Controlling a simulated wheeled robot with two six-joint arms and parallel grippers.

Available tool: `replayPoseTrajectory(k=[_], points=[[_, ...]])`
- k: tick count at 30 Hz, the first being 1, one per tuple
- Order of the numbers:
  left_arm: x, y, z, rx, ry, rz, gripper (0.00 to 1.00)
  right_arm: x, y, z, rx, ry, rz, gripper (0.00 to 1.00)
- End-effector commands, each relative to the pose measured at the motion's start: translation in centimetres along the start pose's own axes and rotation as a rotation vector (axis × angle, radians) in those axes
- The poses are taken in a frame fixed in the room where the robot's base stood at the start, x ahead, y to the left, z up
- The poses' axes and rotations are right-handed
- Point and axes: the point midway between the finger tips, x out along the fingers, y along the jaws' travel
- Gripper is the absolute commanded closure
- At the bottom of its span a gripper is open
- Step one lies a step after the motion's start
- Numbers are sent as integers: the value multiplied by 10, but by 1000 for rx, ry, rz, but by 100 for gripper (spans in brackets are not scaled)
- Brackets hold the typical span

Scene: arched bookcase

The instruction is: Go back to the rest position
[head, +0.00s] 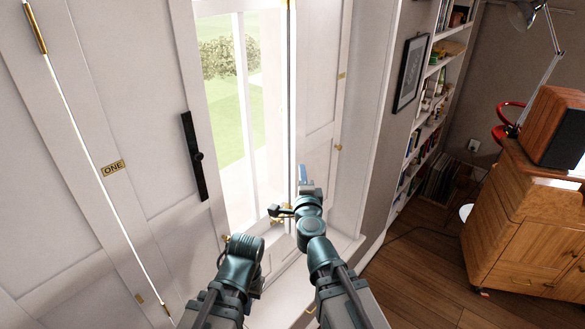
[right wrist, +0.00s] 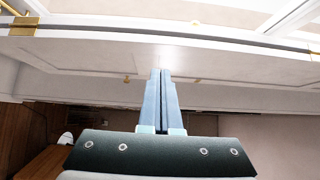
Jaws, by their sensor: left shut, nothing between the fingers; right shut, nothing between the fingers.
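My right gripper (head: 303,174) reaches forward in front of the window, near the narrow right-hand panel. In the right wrist view its blue fingers (right wrist: 163,85) are together with nothing between them. Their tips point at a white ledge or panel edge (right wrist: 165,52); whether they touch it I cannot tell. My left arm (head: 240,262) is bent at the lower middle, left of my right arm. Its fingers are hidden, probably behind the arm itself.
White panels (head: 125,168), one marked ONE, stand close on the left, with a black handle (head: 195,157). A window (head: 235,95) is ahead. A bookcase (head: 425,110) and a wooden cabinet (head: 530,225) stand right. Wooden floor (head: 430,275) is clear before the cabinet.

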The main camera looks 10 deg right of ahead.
Motion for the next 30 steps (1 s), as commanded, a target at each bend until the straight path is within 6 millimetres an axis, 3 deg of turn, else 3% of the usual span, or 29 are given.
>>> replayPoseTrajectory(k=[9, 11, 15, 19, 22, 27, 30], points=[[0, 0, 0, 0, 0, 0, 100, -4, -1, 0, -21, -21, -4, 100], [0, 0, 0, 0, 0, 0, 100, -3, -2, 8, -67, -67, -9, 100], [0, 0, 0, 0, 0, 0, 100, -7, 8, 46, -293, -285, -2, 100], [0, 0, 0, 0, 0, 0, 100, -25, 49, 76, -570, -543, 85, 100], [0, 0, 0, 0, 0, 0, 100, -48, 94, 80, -774, -726, 211, 100], [0, 0, 0, 0, 0, 0, 100, -93, 163, 47, -1040, -966, 495, 100], [0, 0, 0, 0, 0, 0, 100, -117, 188, 21, -1135, -1053, 654, 100]])
